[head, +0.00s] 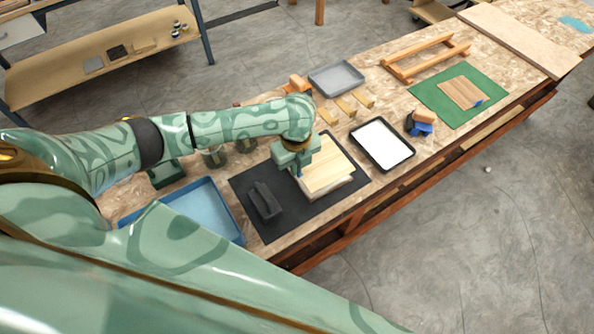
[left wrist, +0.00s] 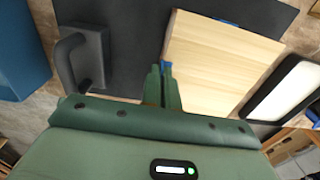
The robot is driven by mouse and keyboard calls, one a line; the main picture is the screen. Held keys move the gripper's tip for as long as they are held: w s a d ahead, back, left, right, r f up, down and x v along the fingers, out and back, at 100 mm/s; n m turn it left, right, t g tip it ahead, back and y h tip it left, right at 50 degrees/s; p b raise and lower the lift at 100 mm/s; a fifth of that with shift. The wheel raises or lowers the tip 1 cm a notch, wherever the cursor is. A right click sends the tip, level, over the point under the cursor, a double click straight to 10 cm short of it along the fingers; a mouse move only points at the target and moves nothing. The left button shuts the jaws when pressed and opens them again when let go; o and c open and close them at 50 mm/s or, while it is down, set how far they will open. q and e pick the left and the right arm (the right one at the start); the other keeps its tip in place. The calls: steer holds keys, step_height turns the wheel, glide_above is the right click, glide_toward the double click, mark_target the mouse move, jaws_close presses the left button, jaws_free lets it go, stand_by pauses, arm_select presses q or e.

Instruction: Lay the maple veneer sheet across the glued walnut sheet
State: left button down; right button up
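The pale maple veneer sheet (head: 328,162) lies over a light block or stack on the black mat (head: 262,222). It also shows in the left wrist view (left wrist: 222,62), with blue tabs at its edges. My left gripper (head: 298,170) is at the sheet's left edge. In the left wrist view its fingers (left wrist: 164,85) are close together at a blue tab there, and appear shut on it. My right gripper is not in view.
A dark handled block (head: 265,202) stands on the mat, left of the stack. A blue tray (head: 205,208) is farther left. A black-rimmed white tray (head: 382,144), a blue tape dispenser (head: 419,124) and a green mat (head: 450,112) bearing a striped wooden sheet lie to the right.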

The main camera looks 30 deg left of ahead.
arm_select(q)
step_height(320, 180, down, 2)
steer(key=shift+d, duration=0.1)
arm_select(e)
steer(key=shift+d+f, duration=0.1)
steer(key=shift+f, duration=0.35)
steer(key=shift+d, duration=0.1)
arm_select(q)
steer(key=shift+f, duration=0.55)
steer(key=c, duration=1.7)
jaws_free()
steer(key=shift+r, duration=0.15)
